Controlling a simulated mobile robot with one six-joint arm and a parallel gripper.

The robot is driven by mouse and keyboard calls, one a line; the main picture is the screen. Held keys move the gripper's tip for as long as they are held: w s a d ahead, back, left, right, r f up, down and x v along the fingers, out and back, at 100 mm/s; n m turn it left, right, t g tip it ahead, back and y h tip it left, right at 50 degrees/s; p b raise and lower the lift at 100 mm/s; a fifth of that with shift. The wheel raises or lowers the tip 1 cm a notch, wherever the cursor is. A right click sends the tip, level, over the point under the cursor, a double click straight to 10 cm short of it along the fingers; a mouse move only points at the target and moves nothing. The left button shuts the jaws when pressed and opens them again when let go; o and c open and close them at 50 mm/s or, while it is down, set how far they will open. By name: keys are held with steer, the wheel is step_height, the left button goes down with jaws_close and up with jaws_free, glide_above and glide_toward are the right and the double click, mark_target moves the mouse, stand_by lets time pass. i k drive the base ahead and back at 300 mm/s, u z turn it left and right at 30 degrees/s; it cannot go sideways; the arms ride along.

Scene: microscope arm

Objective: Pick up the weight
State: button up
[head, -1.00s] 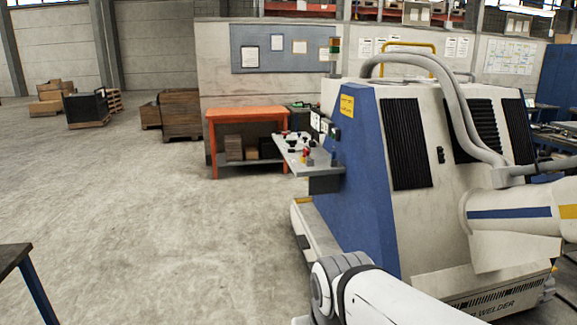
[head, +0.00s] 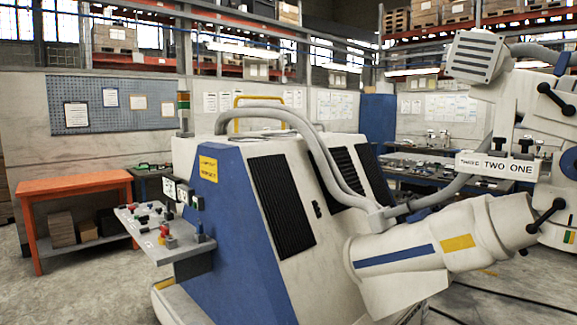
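I cannot make out a weight in the head view. A grey shelf (head: 170,252) on the side of the blue and white machine (head: 262,215) holds several small red, black and grey items (head: 166,232), too small to name. My gripper is not in view.
An orange table (head: 80,184) with boxes under it stands at the left. A large white machine arm (head: 430,248) with blue and yellow marks reaches in at the right, with a white "TWO ONE" unit (head: 497,167) above it. Benches (head: 425,172) stand behind. Grey floor shows at lower left.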

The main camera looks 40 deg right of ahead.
mark_target(498, 153)
steer(key=z, duration=3.4)
steer(key=i, duration=1.75)
steer(key=u, duration=2.4)
steer(key=i, duration=0.3)
steer(key=u, duration=0.2)
